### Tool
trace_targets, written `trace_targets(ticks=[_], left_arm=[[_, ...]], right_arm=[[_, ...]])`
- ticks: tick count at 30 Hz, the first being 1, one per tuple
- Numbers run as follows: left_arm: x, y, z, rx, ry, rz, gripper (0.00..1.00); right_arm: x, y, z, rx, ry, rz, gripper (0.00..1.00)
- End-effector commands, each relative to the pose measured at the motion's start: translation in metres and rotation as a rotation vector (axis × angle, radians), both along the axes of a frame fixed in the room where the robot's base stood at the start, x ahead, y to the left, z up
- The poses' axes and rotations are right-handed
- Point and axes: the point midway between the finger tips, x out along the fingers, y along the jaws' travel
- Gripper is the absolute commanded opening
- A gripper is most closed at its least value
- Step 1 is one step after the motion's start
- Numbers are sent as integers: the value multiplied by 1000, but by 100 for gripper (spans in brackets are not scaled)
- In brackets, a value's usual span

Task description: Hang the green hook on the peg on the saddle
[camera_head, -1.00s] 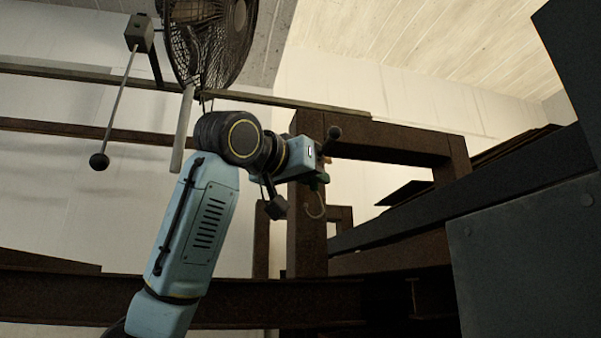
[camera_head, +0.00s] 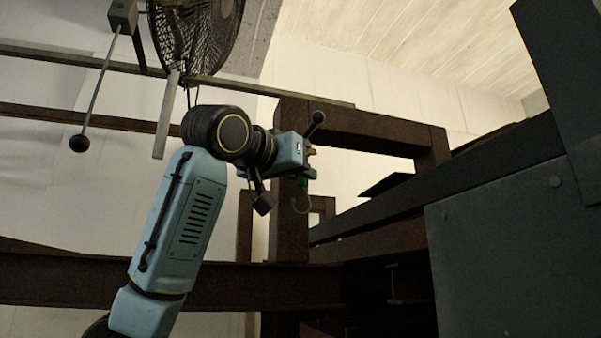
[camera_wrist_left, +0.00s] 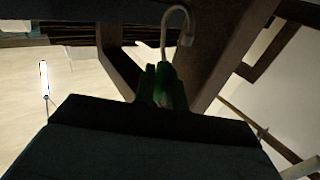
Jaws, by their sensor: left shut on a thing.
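The green hook has a green body (camera_head: 301,181) with a thin pale curved hook (camera_head: 302,208) hanging below it. My left gripper (camera_head: 304,164) is shut on the green body, in front of a rusty upright post. In the left wrist view the green body (camera_wrist_left: 160,87) sits between the jaws and the pale curve (camera_wrist_left: 175,18) extends beyond it, bent over to the right. A short stem with a dark ball end (camera_head: 318,118) shows just above the gripper; its base is hidden. I cannot tell which part is the saddle or its peg. My right gripper is out of view.
A rusty post (camera_head: 290,222) and crossbeam (camera_head: 372,136) form a frame close behind the gripper. A thin rail (camera_head: 90,66) runs across, carrying a box (camera_head: 122,14) with a ball-ended rod. A fan (camera_head: 196,42) is above. A dark panel (camera_head: 500,250) fills the right.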

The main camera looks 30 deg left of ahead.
Motion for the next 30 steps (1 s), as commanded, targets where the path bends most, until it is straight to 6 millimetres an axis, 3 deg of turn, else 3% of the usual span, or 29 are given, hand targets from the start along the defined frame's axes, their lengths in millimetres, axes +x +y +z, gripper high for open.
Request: trace_targets(ticks=[3,4,10,24,30], left_arm=[[0,0,-3,0,0,0,0],[0,0,-3,0,0,0,14],[0,0,-2,0,0,0,38],[-1,2,-2,-1,-2,3,38],[-21,2,-3,-1,-5,1,38]], right_arm=[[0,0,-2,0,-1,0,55],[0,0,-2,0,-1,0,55],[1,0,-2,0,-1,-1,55],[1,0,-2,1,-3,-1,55],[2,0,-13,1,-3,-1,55]])
